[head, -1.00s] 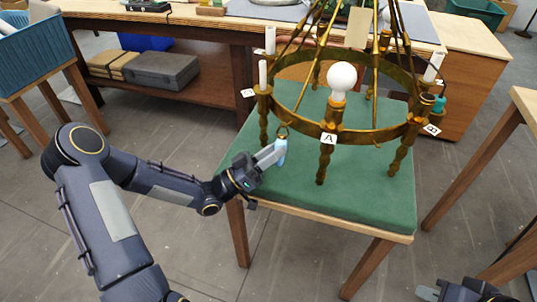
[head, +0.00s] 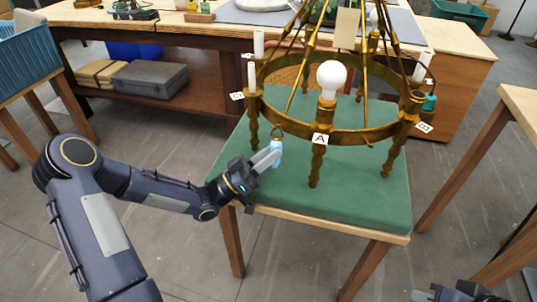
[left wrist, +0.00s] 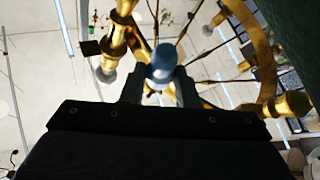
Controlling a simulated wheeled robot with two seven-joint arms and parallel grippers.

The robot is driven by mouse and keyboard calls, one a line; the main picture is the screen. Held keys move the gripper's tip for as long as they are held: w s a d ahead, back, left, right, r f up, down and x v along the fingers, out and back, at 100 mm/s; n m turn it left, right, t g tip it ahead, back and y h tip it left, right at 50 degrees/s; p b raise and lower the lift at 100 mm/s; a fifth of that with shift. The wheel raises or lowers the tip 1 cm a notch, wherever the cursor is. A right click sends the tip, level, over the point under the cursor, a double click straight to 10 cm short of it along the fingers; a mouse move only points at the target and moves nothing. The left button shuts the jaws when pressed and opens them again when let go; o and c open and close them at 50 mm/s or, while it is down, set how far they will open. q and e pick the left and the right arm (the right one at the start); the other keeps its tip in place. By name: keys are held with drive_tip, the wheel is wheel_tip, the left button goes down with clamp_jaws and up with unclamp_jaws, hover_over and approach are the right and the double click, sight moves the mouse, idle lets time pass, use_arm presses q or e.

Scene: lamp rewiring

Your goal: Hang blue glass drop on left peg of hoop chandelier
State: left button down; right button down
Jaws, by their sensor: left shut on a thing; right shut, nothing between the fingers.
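The brass hoop chandelier (head: 345,137) stands on a green-topped table, with a white bulb (head: 331,76) and an "A" tag at its front. My left gripper (head: 271,156) is shut on the light blue glass drop (head: 275,147), at the hoop's front left side. A ring stands up from the drop's top, close to the hoop; I cannot tell whether it touches a peg. In the left wrist view the drop (left wrist: 162,62) is between the fingers, with the brass hoop (left wrist: 262,50) behind it. My right gripper (head: 462,293) is only partly in view at the bottom right, shut and empty.
The green table top (head: 270,195) is clear in front of the chandelier. White candle sleeves (head: 252,76) rise from the hoop. A teal piece (head: 430,103) sits at its right side. A workbench stands behind, a blue bin (head: 22,50) at left.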

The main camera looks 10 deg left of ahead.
use_arm(q)
drive_tip(key=shift+f, duration=0.25)
drive_tip(key=c, duration=1.3)
unclamp_jaws()
drive_tip(key=shift+o, duration=1.3)
drive_tip(key=shift+r, duration=0.1)
